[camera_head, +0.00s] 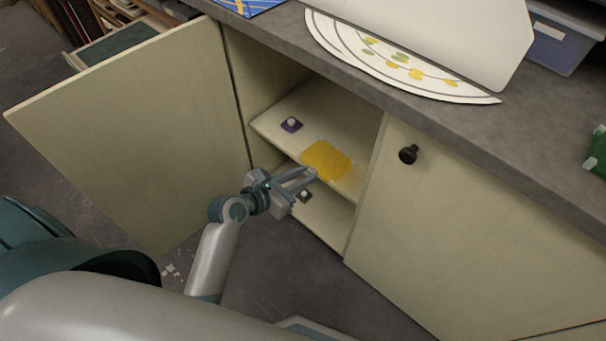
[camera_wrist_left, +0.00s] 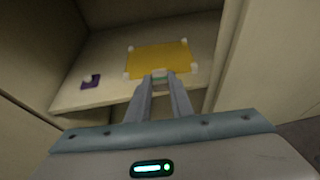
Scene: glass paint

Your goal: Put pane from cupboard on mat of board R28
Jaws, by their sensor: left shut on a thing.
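The yellow pane (camera_head: 327,160) is at the front of the cupboard's upper shelf (camera_head: 325,110). In the left wrist view the pane (camera_wrist_left: 160,60) has small white pieces at its corners. My left gripper (camera_head: 312,173) reaches in at the open cupboard front and is shut on the pane's near edge; its fingertips (camera_wrist_left: 159,76) meet there on a small pale piece. I cannot tell whether the pane is lifted off the shelf. A white half-round board (camera_head: 335,40) with yellow and green patches lies on the countertop. No R28 label is readable, and I cannot make out its mat.
The left cupboard door (camera_head: 140,130) stands open; the right door (camera_head: 470,220) with a black knob (camera_head: 408,154) is shut. A small purple item (camera_head: 291,125) sits on the upper shelf. A large white panel (camera_head: 440,30) and a blue bin (camera_head: 560,45) are on the grey countertop (camera_head: 500,130).

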